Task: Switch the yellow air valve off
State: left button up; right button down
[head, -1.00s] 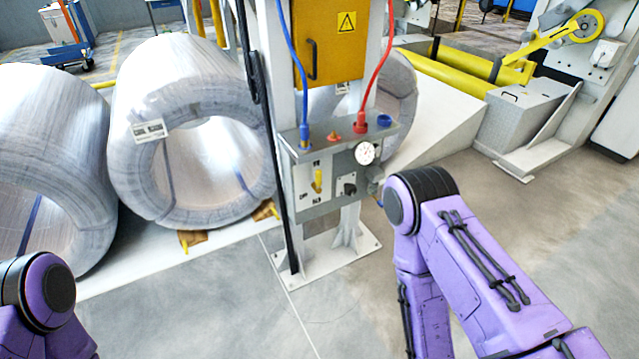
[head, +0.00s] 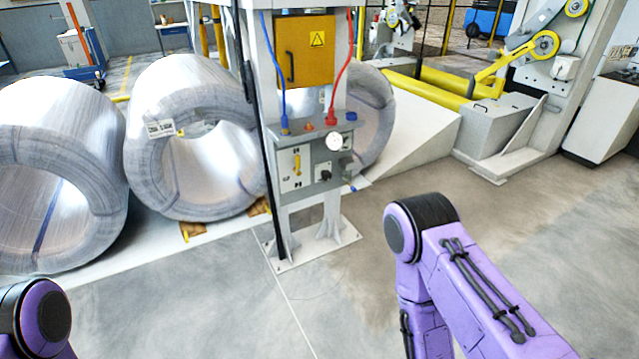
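The yellow air valve (head: 297,163) is a small lever on the pale plate at the left of a grey control panel (head: 318,172). The panel is fixed to a white post, below an orange box. The lever stands roughly upright; the small lettering around it is too blurred to read surely. My purple arm links show at the lower left and lower right. Neither gripper is in view, and nothing of mine touches the panel.
A gauge (head: 334,142) and a black knob (head: 323,175) sit right of the lever. Blue (head: 277,75) and red (head: 343,80) hoses rise from the panel top. Large wrapped coils (head: 190,140) stand left. The floor (head: 350,285) before the post is clear.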

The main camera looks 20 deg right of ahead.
aim_at(298, 158)
jog(key=k, duration=0.4)
jog(key=z, duration=0.75)
jog(key=i, duration=1.75)
jog(key=u, duration=0.65)
jog(key=i, duration=0.35)
jog(key=u, duration=0.35)
